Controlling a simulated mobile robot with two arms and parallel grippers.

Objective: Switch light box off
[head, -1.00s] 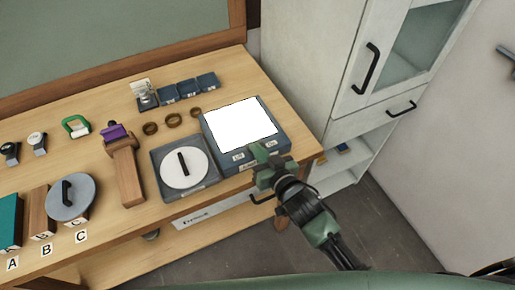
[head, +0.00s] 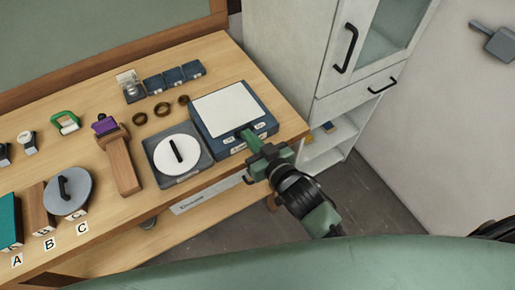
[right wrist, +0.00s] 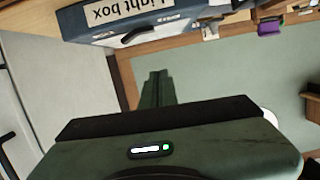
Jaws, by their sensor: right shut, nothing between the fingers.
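The light box (head: 228,108) is a dark blue-grey box near the right end of the workbench. Its top panel is a dull pale white, without glow. Small labels sit along its front edge. My right gripper (head: 246,134) is shut and empty, its fingertips at the front edge of the box by the labels. Whether they touch it I cannot tell. In the right wrist view the light box (right wrist: 92,27) appears upside down at the top, with its "Light box" label readable, and the shut fingers (right wrist: 157,76) point toward it. My left gripper is not in view.
A box with a round white disc (head: 165,155) stands just left of the light box. Several small blue boxes and brown rings (head: 162,109) lie behind. A white cabinet (head: 290,60) stands close to the bench's right end.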

